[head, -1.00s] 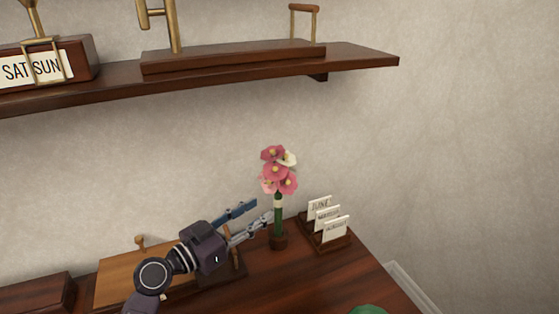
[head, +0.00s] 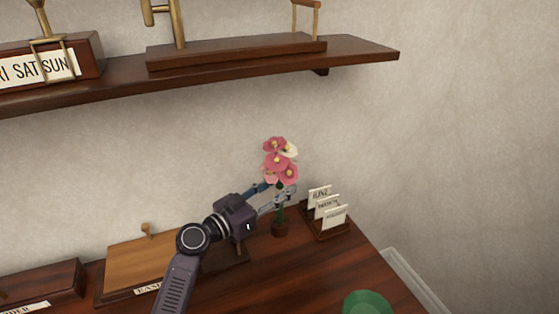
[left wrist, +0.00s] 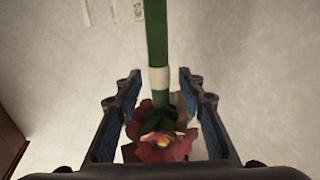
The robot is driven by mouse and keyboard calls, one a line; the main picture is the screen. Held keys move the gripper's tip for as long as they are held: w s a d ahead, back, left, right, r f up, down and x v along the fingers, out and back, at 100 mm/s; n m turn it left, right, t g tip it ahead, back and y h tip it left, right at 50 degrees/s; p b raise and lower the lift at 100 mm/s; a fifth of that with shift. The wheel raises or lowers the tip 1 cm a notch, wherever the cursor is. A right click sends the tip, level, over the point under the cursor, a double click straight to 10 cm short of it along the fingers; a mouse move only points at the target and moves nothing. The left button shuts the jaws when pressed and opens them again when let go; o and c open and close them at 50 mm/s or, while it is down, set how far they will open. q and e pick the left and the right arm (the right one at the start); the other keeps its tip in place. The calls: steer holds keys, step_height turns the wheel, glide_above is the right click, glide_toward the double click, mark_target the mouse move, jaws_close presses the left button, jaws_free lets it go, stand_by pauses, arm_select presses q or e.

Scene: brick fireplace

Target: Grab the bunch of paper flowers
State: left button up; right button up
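The bunch of paper flowers (head: 280,163), pink and white on a green stem, stands upright in a small dark round base (head: 280,229) on the desk. My left gripper (head: 278,188) reaches in from the left at the height of the upper stem, just below the blooms. In the left wrist view, the fingers of my left gripper (left wrist: 160,85) are open, one on each side of the green stem (left wrist: 157,40) with its pale band. Gaps show between the stem and both fingers. A red bloom (left wrist: 163,147) is low in that view. My right gripper is out of view.
A card rack (head: 328,212) stands close to the right of the flowers. A wooden box (head: 140,262) lies left, partly behind my arm. A shelf (head: 365,54) overhangs above. A green round object (head: 367,304) is at the bottom edge.

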arm_select(q)
jaws_close()
steer(key=shift+r, duration=0.1)
